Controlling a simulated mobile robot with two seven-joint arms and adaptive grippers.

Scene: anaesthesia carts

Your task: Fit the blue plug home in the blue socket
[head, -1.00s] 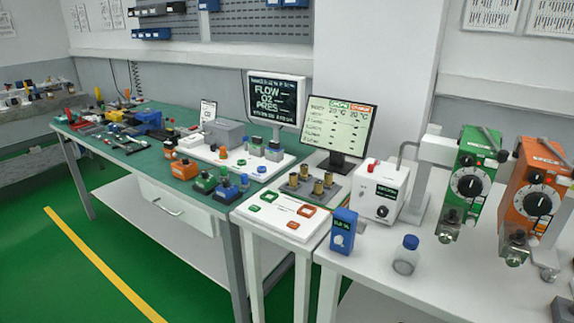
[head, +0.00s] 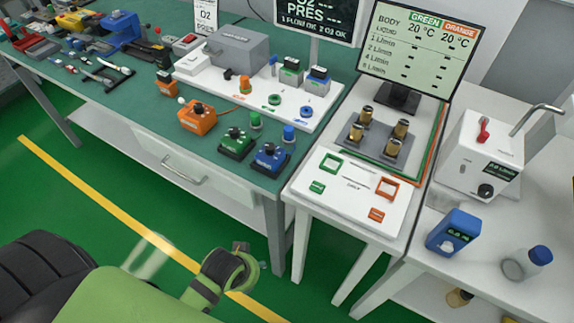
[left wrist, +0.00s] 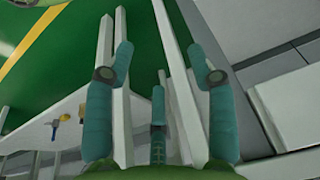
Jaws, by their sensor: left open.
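The blue socket (head: 306,112) appears to be the flat blue ring near the right end of the white board, a little behind the plug. My left gripper (head: 248,259) is low in front of the bench, over the floor, well apart from the plug. My right gripper is not in view.
The white board (head: 215,86) also carries a green ring (head: 275,99) and an orange fitting (head: 245,84).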

